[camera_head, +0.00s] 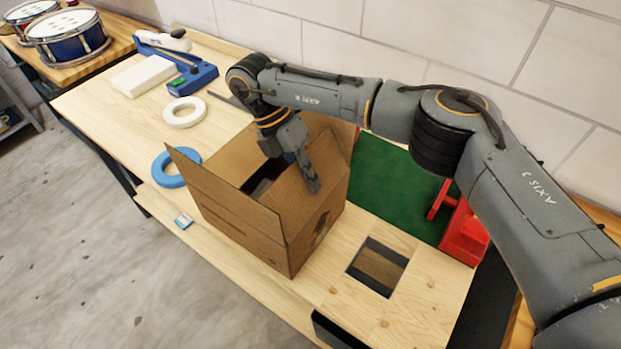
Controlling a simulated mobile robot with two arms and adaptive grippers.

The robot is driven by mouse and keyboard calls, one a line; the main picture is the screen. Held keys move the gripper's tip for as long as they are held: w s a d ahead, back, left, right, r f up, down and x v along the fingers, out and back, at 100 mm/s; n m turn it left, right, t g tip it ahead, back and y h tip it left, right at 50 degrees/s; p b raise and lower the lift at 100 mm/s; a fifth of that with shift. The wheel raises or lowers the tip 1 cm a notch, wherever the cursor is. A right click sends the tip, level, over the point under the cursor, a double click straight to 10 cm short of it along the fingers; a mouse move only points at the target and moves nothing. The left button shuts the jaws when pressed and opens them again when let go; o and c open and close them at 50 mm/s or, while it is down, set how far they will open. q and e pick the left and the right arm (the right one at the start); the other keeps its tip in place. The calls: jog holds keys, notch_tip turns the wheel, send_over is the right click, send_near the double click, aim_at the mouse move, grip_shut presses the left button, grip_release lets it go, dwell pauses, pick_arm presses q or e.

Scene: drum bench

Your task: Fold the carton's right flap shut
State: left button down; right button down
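The brown carton (245,230) stands on the wooden bench with its top at least partly open; a dark gap shows inside. Its long front-left flap (220,190) stands up and leans outward. The right flap (286,197) is at the carton's right end, sloping, with my gripper finger over its upper part. My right gripper (308,174) is above the carton's opening and points down at this flap. Whether it touches the flap is unclear. Its finger spacing cannot be made out. My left gripper is not in view.
A blue tape ring (176,167) lies close left of the carton, a white ring (184,111) behind it. A blue tool (187,70) stands farther back. A green mat (398,190) and red device (462,232) are at right. A square bench opening (378,268) is near the carton.

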dwell(0.4)
jog(key=c, duration=1.6)
grip_release()
jog(key=v, duration=0.7)
jog(key=shift+r, duration=0.25)
jog(key=shift+w+a, duration=0.1)
jog(key=shift+a, duration=0.05)
